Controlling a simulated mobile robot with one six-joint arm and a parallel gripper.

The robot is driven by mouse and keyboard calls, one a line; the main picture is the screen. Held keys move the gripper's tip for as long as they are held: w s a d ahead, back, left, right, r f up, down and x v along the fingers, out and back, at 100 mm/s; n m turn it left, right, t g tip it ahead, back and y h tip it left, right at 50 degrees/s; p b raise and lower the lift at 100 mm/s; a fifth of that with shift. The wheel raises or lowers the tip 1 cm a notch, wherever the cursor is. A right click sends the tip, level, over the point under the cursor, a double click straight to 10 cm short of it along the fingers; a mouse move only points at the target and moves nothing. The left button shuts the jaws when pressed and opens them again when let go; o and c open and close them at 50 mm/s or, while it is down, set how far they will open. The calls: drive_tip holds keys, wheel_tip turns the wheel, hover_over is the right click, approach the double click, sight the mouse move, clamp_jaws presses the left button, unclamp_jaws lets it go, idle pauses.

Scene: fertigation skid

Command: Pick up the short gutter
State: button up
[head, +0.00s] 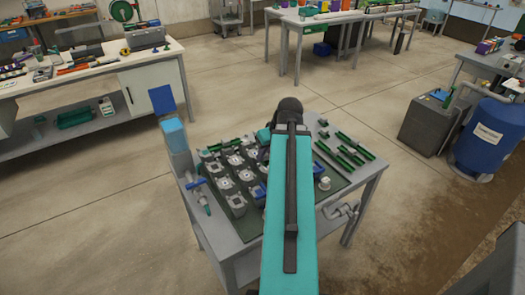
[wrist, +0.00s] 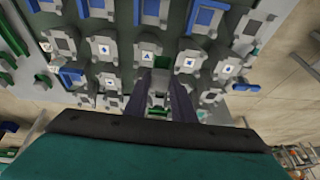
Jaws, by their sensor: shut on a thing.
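In the wrist view my gripper (wrist: 159,98) reaches down among rows of grey blocks. Its dark fingers are shut on a small grey-and-green piece (wrist: 158,101) between them. Most of that piece is hidden, so I cannot tell whether it is the short gutter. In the head view my arm covers the gripper. Several green bars of differing length, which look like gutters (head: 355,143), lie on the right part of the bench top. Green bars (wrist: 8,42) also show at the left edge of the wrist view.
Rows of grey blocks (head: 237,203) crowd the grey bench (head: 366,179), close around my fingers. Blue pieces (wrist: 203,18) sit on some blocks. A blue tank (head: 487,137) stands right.

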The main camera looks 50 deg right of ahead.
drive_tip(key=shift+s+a, duration=0.25)
drive_tip(key=shift+s, duration=0.15)
drive_tip(key=shift+w, duration=0.1)
idle(0.4)
drive_tip(key=w+a+r+n, duration=0.1)
drive_tip(key=w+a+r, duration=0.2)
drive_tip(key=w+a, duration=0.65)
drive_tip(key=w+a+r+n, duration=0.1)
drive_tip(key=w+a+r, duration=0.2)
drive_tip(key=w+a, duration=0.6)
drive_tip(key=w+a+r, duration=0.2)
drive_tip(key=a, duration=0.6)
drive_tip(key=w+a+r+n+y, duration=0.1)
drive_tip(key=w+a+r, duration=0.1)
drive_tip(key=a, duration=0.6)
drive_tip(key=w+a+r, duration=0.2)
drive_tip(key=w+a, duration=0.1)
drive_tip(key=a, duration=0.5)
drive_tip(key=shift+a+n+y, duration=0.3)
drive_tip(key=shift+a+n, duration=0.1)
